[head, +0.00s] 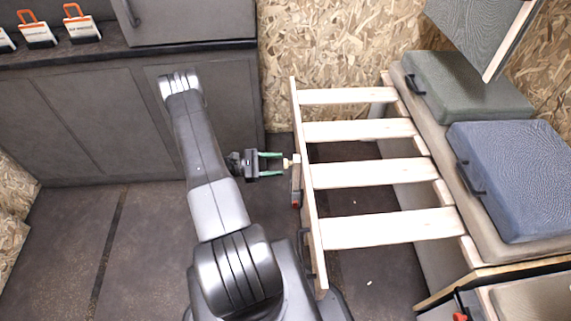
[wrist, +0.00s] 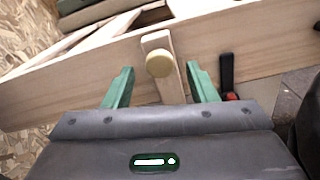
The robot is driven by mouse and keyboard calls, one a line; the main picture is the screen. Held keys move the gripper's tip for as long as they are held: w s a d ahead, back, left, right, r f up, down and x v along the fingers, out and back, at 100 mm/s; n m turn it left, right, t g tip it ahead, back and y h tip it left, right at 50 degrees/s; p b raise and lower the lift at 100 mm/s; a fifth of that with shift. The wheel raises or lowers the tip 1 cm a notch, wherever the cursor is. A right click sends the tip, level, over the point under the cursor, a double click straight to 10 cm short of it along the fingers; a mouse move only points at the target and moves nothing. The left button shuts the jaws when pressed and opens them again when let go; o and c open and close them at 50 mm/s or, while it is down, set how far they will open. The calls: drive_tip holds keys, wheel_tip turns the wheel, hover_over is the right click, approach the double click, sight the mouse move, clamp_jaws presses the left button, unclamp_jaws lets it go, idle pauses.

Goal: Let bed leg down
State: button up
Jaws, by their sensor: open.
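The bed leg (wrist: 176,88) is a short pale wooden bar with a round wooden knob (wrist: 159,63). It lies against the outer face of the bed's side rail (wrist: 90,65) in the wrist view. In the head view the knob (head: 287,162) sticks out from the rail (head: 312,220) toward my gripper (head: 271,165). My gripper is open, with its two green fingers on either side of the leg and knob in the wrist view (wrist: 161,78). I see gaps between the fingers and the wood. The lower end of the leg is hidden behind the gripper body.
The slatted bed frame (head: 365,174) extends right to a bench with a green cushion (head: 465,85) and a blue cushion (head: 515,175). A black clip with a red end (wrist: 228,75) sits on the rail beside the leg. Grey cabinets (head: 90,125) stand behind. Floor on the left (head: 150,240) is clear.

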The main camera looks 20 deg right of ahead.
sight(286, 164)
drive_tip(key=shift+x, duration=1.95)
clamp_jaws()
wheel_tip(286, 164, down, 13)
drive_tip(key=b, duration=1)
drive_tip(key=shift+r, duration=0.2)
